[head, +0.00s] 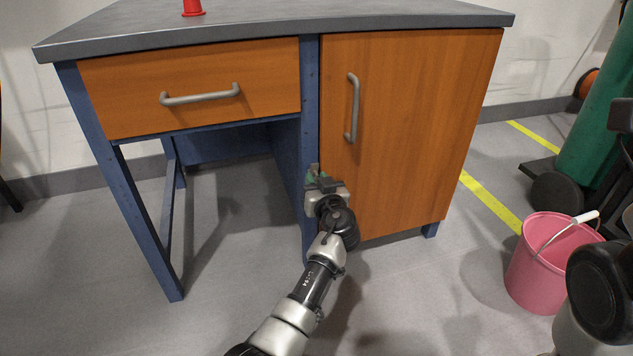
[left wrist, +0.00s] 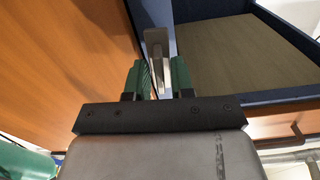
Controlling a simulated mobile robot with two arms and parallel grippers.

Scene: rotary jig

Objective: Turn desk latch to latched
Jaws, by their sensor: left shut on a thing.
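The desk latch (left wrist: 157,48) is a small light-grey metal piece in the left wrist view. It sits at the seam between the orange door and the blue frame. My left gripper (left wrist: 161,78) has its green fingers on either side of the latch and is shut on it. In the head view, my left gripper (head: 318,178) is at the lower left edge of the desk door (head: 420,120), by the blue post (head: 309,100). The gripper hides most of the latch there, so its exact angle is unclear. My right gripper is not in view.
The door's grey handle (head: 353,108) is above my gripper. A drawer (head: 195,85) is at the left, with open space below it. A red object (head: 193,7) stands on the desktop (head: 330,18). A pink bucket (head: 540,275) and green cylinder (head: 597,135) are at the right.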

